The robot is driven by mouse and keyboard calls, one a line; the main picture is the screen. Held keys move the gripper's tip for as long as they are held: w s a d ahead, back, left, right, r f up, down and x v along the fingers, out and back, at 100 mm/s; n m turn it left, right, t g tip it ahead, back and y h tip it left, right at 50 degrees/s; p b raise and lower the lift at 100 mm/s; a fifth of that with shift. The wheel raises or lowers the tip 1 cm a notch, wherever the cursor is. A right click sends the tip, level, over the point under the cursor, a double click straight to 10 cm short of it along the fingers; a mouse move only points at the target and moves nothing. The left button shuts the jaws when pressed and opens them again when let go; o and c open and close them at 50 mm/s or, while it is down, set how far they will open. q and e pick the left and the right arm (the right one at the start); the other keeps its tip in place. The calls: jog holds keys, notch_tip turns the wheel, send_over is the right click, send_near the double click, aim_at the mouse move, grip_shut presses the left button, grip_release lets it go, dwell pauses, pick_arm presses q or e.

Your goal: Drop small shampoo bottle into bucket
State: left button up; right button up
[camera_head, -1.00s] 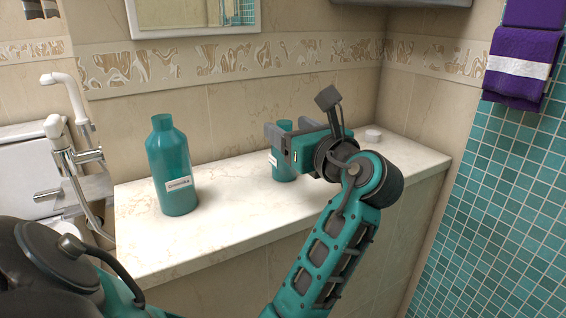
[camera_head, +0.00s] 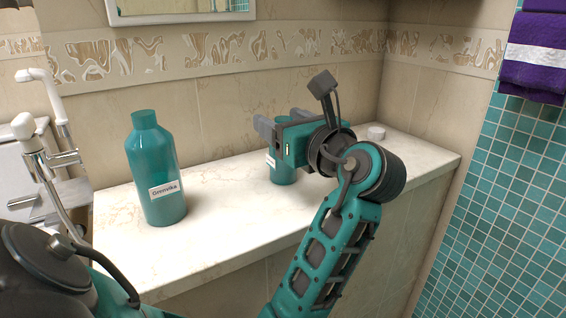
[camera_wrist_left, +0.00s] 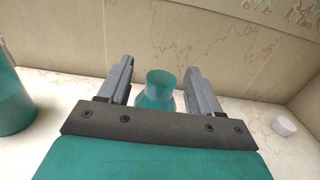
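The small teal shampoo bottle (camera_head: 283,173) stands upright on the white counter, partly hidden behind my left gripper (camera_head: 270,128). In the left wrist view the small bottle (camera_wrist_left: 158,92) shows between the two grey fingers of the left gripper (camera_wrist_left: 160,70). The fingers are spread, with a visible gap on each side of the bottle's top. The lower part of the bottle is hidden by the gripper body there. My right gripper is not in view. No bucket shows in these frames.
A large teal bottle (camera_head: 155,172) with a white label stands left on the counter (camera_head: 225,215); its side also shows in the left wrist view (camera_wrist_left: 12,100). A small white round item (camera_head: 376,132) sits at the back right. Walls close the counter's back and right.

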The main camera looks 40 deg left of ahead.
pick_arm(q)
grip_shut()
dwell(0.4)
notch_tip(320, 180, up, 20)
jog(key=p, duration=0.7)
jog(key=shift+p, duration=0.4)
